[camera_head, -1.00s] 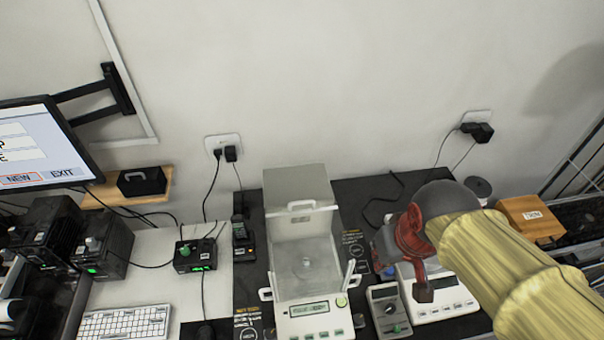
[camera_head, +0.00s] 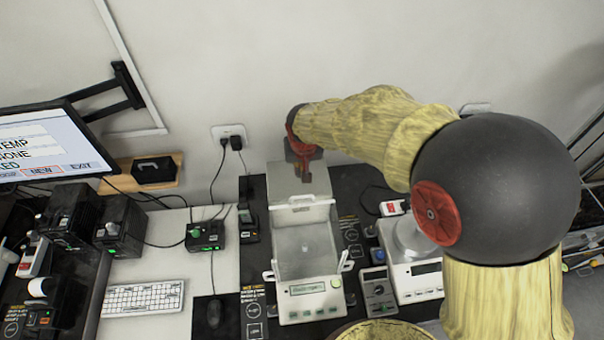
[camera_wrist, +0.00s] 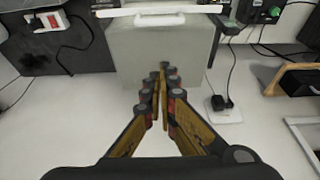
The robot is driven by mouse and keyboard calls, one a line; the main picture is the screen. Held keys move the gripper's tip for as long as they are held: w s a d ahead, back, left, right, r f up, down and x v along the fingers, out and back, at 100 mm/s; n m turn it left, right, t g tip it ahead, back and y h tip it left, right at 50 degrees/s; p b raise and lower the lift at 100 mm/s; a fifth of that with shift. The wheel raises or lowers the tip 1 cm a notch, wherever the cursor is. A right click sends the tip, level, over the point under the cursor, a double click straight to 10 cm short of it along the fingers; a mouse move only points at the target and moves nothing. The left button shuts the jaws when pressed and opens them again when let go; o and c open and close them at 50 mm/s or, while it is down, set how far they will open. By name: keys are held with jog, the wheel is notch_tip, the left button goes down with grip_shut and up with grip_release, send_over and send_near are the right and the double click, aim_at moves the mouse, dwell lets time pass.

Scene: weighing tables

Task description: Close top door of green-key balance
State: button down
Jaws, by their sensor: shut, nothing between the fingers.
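The green-key balance (camera_head: 312,308) stands in the middle of the head view, its round green key at the right of its display. Its white-edged top door handle (camera_head: 302,202) lies at the rear of the glass chamber, and the pan shows clearly below and in front of it. The handle also shows at the top of the wrist view (camera_wrist: 160,19), beyond a grey panel. My gripper (camera_head: 307,179) is shut and empty, pointing down over the grey rear part, behind the handle. In the wrist view its fingertips (camera_wrist: 163,72) meet in front of the grey panel. Contact cannot be told.
A second balance (camera_head: 425,285) and a small grey device (camera_head: 378,290) stand to the right. A black box (camera_head: 205,236), keyboard (camera_head: 143,297) and mouse (camera_head: 214,312) lie left. Wall plugs and cables (camera_head: 228,140) are behind, near my gripper.

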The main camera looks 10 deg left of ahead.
jog(key=p, duration=0.1)
send_over(301, 191)
jog(key=w, duration=0.2)
jog(key=f, duration=0.8)
jog(key=shift+w+a+f, duration=0.1)
jog(key=shift+a, duration=0.1)
jog(key=shift+f, duration=0.1)
jog(key=s, duration=0.2)
jog(key=s+d+p, duration=0.1)
jog(key=shift+s+r, duration=0.25)
jog(key=shift+r, duration=0.1)
jog(key=shift+s, duration=0.1)
jog(key=shift+f, duration=0.1)
